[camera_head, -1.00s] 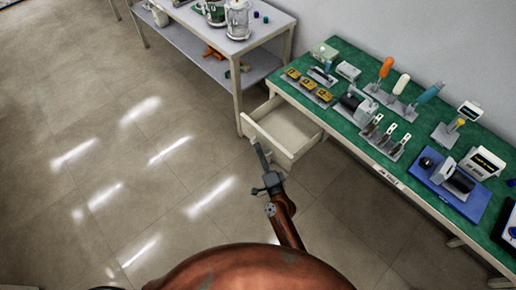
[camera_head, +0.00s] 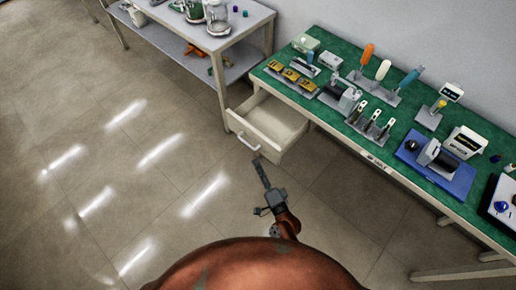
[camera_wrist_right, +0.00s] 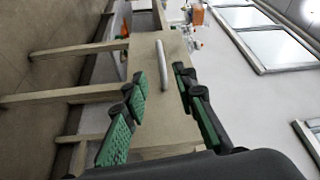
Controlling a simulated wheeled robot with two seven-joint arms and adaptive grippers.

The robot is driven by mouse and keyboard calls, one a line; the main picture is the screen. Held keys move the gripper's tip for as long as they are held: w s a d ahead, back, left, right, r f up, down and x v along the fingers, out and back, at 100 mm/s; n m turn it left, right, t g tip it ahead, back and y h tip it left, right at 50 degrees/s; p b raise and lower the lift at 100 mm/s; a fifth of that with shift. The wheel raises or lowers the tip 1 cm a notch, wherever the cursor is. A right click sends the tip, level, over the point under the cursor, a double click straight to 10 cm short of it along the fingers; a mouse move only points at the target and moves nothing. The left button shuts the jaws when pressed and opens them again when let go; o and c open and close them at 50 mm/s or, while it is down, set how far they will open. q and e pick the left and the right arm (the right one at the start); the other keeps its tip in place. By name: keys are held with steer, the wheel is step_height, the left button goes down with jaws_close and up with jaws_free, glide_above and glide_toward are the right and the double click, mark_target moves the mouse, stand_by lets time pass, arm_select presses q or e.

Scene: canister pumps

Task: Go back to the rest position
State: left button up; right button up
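My right gripper (camera_head: 258,162) is in front of the open drawer (camera_head: 266,122) of the green-topped table, above the floor. Its fingers with green pads (camera_wrist_right: 158,80) are apart and nothing is between them in the right wrist view. The drawer's pale bar handle (camera_wrist_right: 163,65) shows beyond the fingertips, apart from them. The drawer is pulled out and looks empty. My left gripper is not in view.
The green table top (camera_head: 345,135) bears several tools, yellow items (camera_head: 291,77), a blue tray (camera_head: 436,172) and a grey pump (camera_head: 341,93). A grey shelf table (camera_head: 232,35) with jars stands at the back left. The floor (camera_head: 120,180) at left is clear.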

steer(key=s+d+f+n+g+h+p, duration=0.25)
steer(key=s+d+f, duration=0.35)
steer(key=f, duration=0.4)
steer(key=s+d+f+n+g+h+p, duration=0.1)
steer(key=s+d+f+n+g, duration=0.3)
steer(key=f, duration=0.7)
steer(key=s+d+f+g+h+p, duration=0.1)
steer(key=s+d+f, duration=0.6)
steer(key=f, duration=0.3)
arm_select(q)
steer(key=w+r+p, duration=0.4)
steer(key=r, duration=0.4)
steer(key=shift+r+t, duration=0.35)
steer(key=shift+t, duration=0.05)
arm_select(e)
steer(key=s+d+f+n+g+h, duration=0.1)
steer(key=s+d+f+g, duration=0.2)
steer(key=s, duration=1)
steer(key=s+d+f+n+g+h, duration=0.2)
steer(key=s+d+f, duration=0.3)
steer(key=s+d, duration=0.4)
steer(key=s+d+f+n+g+h, duration=0.1)
steer(key=s+d+f+g, duration=0.3)
steer(key=s, duration=1.4)
steer(key=shift+d+f+n, duration=0.3)
steer(key=shift+d+n, duration=0.45)
steer(key=shift+d, duration=0.5)
steer(key=shift+w, duration=0.1)
